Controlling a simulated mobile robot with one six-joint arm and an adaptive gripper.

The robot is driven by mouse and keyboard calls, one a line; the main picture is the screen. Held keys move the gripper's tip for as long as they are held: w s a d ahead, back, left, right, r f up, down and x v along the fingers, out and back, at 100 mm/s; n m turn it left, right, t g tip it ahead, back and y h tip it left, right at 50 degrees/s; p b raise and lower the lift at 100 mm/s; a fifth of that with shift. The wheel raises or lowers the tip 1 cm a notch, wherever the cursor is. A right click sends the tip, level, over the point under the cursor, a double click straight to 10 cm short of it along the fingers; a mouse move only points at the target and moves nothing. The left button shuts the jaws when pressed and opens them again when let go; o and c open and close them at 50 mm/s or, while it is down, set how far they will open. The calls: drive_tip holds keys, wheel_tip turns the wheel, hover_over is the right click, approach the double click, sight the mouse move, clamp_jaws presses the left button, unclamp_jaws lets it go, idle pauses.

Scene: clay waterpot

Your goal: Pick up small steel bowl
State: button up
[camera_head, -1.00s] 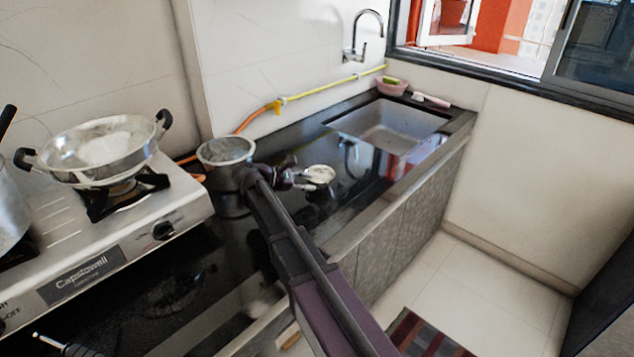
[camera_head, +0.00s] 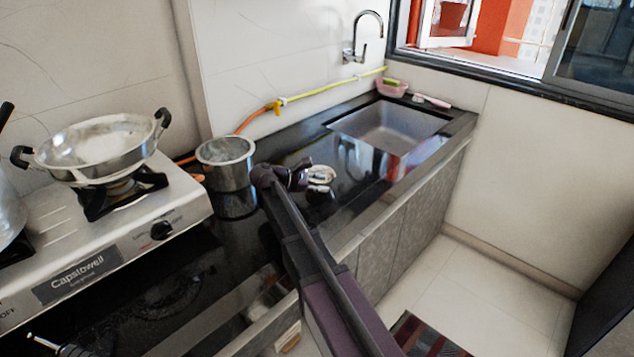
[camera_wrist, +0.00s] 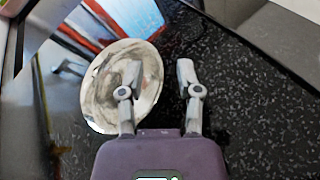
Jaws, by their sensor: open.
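The small steel bowl (camera_head: 321,173) stands on the black counter between the steel pot and the sink. In the wrist view the bowl (camera_wrist: 102,92) is a shiny round shape at left of centre. My gripper (camera_head: 308,178) is at the near side of the bowl and partly hides it. In the wrist view my gripper (camera_wrist: 160,76) is open. Its left finger lies over the bowl's right part, and its right finger is outside the rim over the dark counter. I cannot tell whether either finger touches the bowl.
A steel pot (camera_head: 226,160) stands on the counter left of my gripper. A two-handled pan (camera_head: 104,150) sits on the gas stove (camera_head: 150,215) at left. The sink (camera_head: 385,128) lies behind to the right. The glossy counter (camera_head: 350,190) right of the bowl is clear.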

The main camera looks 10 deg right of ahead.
clamp_jaws()
drive_tip(key=shift+r, duration=0.1)
wheel_tip(320, 180, up, 2)
drive_tip(key=p, duration=0.2)
drive_tip(key=shift+r+p, duration=0.25)
drive_tip(key=shift+p, duration=0.15)
drive_tip(key=shift+s+a+r+p, duration=0.15)
drive_tip(key=shift+s+r+p, duration=0.25)
drive_tip(key=shift+r+p, duration=0.2)
drive_tip(key=s+a, duration=0.2)
drive_tip(key=s, duration=0.2)
drive_tip(key=s+a, duration=0.2)
drive_tip(key=s, duration=0.3)
drive_tip(key=s+a+r+p, duration=0.1)
drive_tip(key=s+a, duration=0.1)
drive_tip(key=s, duration=0.2)
drive_tip(key=shift+s+a, duration=0.3)
drive_tip(key=shift+s, duration=0.05)
drive_tip(key=shift+r, duration=0.1)
